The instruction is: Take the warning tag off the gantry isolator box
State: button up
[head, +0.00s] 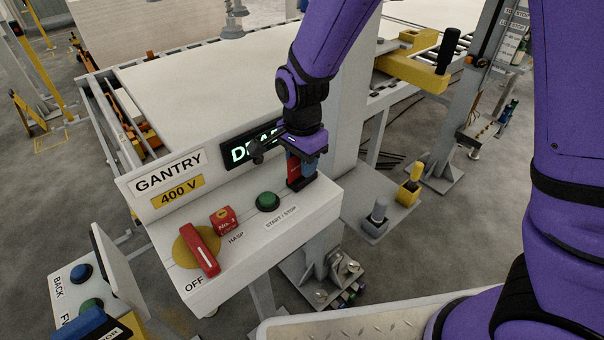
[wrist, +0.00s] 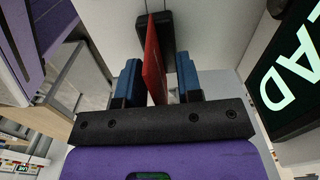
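The gantry isolator box (head: 240,268) is a light grey sloped panel in the head view. A thin red plate, apparently the warning tag (head: 293,168), stands upright at its far right in a black holder (head: 303,184). My gripper (head: 299,164) is over it, pointing down. In the wrist view the red tag (wrist: 153,62) stands between the two blue fingers of my gripper (wrist: 159,82). The fingers are apart, with a clear gap on the right and a narrower one on the left. The tag's lower end meets the black holder (wrist: 155,32). Its face is not readable.
The panel has a red handle (head: 203,250) at OFF, a red No. 1 padlock (head: 223,217) and a green START/STOP button (head: 267,202). A lit display (head: 240,150) stands close left of my gripper. A grey post (head: 350,105) rises close behind it.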

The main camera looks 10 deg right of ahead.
jog(key=shift+f, duration=0.15)
grip_shut()
dwell(0.4)
